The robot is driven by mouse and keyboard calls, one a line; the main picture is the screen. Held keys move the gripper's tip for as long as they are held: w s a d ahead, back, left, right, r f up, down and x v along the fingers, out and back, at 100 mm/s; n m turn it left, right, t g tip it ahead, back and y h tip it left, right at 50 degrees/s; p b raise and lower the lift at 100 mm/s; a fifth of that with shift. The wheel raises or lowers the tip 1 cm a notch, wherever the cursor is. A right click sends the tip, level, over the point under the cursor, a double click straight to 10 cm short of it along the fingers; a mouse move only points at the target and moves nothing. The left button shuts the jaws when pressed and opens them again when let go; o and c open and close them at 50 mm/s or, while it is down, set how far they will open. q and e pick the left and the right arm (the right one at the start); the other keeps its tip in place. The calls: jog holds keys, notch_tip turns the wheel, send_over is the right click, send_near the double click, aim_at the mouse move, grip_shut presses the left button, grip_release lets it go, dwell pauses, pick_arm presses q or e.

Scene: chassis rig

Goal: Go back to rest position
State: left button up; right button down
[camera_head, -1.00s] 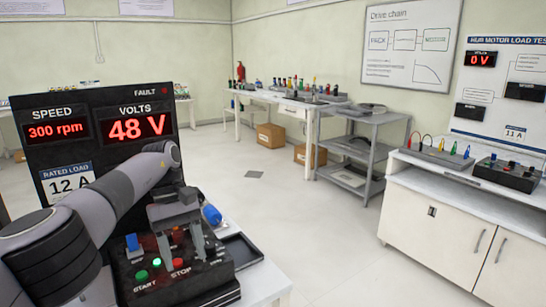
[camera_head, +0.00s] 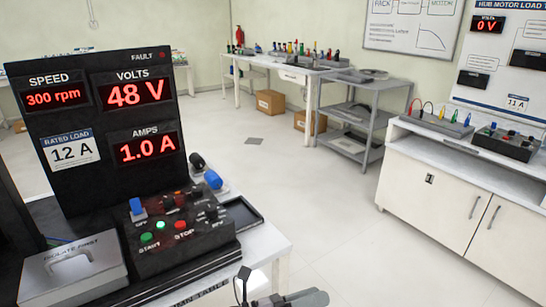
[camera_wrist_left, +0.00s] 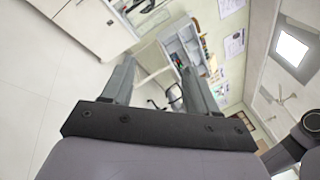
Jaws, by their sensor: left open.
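My left gripper (camera_head: 288,298) shows only in part at the bottom edge of the head view, in front of the bench's right corner. In the left wrist view its two fingers (camera_wrist_left: 158,70) stand apart with nothing between them. The control box (camera_head: 185,232), with a lit green START button (camera_head: 146,238) and a red STOP button (camera_head: 181,225), stands clear of the gripper. The meter panel (camera_head: 100,125) behind it reads 300 rpm, 48 V and 1.0 A. My right gripper is not in view.
A grey box (camera_head: 72,270) with a handle stands left of the control box. A dark tray (camera_head: 240,218) lies at its right. A grey shelf cart (camera_head: 358,115) and white cabinets (camera_head: 450,195) stand farther right. The floor between is open.

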pick_arm(q)
jog(key=s+a+f+n+t+y, duration=0.25)
jog(key=a+n+y, duration=0.2)
jog(key=n, duration=0.45)
jog(key=s+a+f+n+t+y, duration=0.1)
jog(key=a+f+n+t+y, duration=0.25)
jog(key=a+n, duration=0.4)
jog(key=s+a+f+n+t+y, duration=0.1)
jog(key=a+f+n+t+y, duration=0.2)
jog(key=n, duration=0.7)
jog(key=s+a+f+n+g+y, duration=0.4)
jog(key=s+a+n+y, duration=0.1)
jog(key=s+a+n, duration=0.7)
jog(key=shift+s+a+f, duration=0.2)
jog(key=shift+s+a, duration=0.2)
jog(key=shift+s, duration=0.3)
jog(key=c, duration=0.3)
jog(key=shift+n+y, duration=0.25)
jog(key=shift+y, duration=0.05)
